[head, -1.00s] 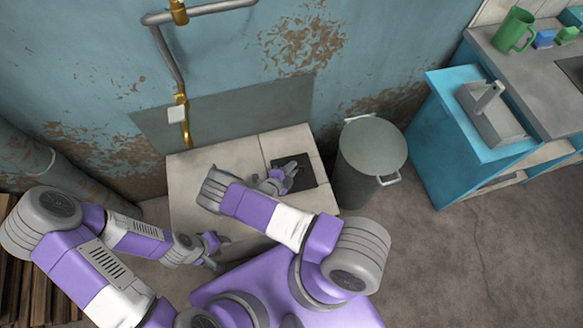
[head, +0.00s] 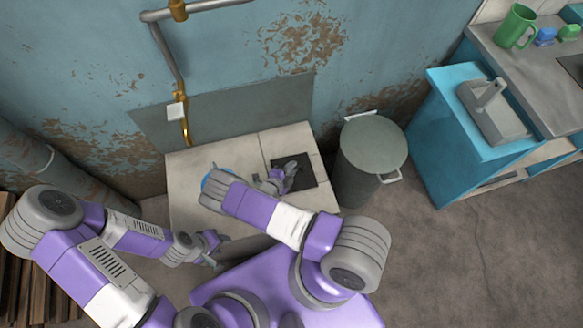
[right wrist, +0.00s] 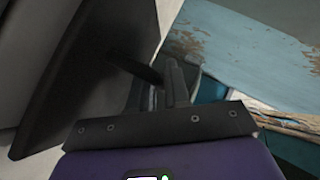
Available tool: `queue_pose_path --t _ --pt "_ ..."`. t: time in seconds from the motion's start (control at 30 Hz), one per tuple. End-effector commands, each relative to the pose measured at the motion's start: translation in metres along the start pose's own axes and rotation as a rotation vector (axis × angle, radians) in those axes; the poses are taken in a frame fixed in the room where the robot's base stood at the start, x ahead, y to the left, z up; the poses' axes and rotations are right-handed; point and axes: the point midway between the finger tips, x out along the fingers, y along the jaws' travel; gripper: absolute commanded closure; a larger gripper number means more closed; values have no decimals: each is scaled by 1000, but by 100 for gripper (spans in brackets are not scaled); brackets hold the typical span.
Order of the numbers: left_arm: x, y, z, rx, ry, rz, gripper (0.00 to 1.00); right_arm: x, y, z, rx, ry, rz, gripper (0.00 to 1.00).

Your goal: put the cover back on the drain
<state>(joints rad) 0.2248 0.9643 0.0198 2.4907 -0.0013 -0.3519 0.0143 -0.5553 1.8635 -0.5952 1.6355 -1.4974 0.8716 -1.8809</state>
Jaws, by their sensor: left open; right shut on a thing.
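The drain cover is a dark square plate (head: 308,171) at the right end of the pale tiled ledge (head: 250,148) in the head view. My right gripper (head: 291,174) is over the plate. The right wrist view shows the dark plate (right wrist: 72,75) on the left, with a dark bar handle (right wrist: 135,66) running to the fingers (right wrist: 170,85), which are shut on it. I cannot tell whether the plate lies flush or slightly raised; the drain opening is not distinguishable. My left gripper (head: 218,252) is open and empty at the ledge's front left.
A blue item (head: 212,179) on the ledge is mostly hidden by my right arm. A grey lidded bin (head: 371,145) stands right of the ledge. A blue cabinet (head: 440,140) bears a grey box (head: 492,112). A pipe with a brass tap (head: 183,115) is on the wall.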

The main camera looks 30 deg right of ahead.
Motion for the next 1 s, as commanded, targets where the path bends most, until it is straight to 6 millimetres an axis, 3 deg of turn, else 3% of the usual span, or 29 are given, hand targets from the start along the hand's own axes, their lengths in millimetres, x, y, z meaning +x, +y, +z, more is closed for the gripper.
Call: queue_pose_path --t 0.07,0.1,0.3,0.67,1.0 --pt "0 0 0 0 0 0 57 1 1 0 0 1 -2 100" --pt "0 0 0 0 0 0 57 1 1 0 0 1 -3 82" --pt "0 0 0 0 0 0 57 1 1 0 0 1 -2 54" --pt "-3 1 0 0 0 0 57 -7 1 1 -1 -1 1 54" --pt "-18 7 1 0 0 0 57 -61 0 0 -1 -2 -2 54"
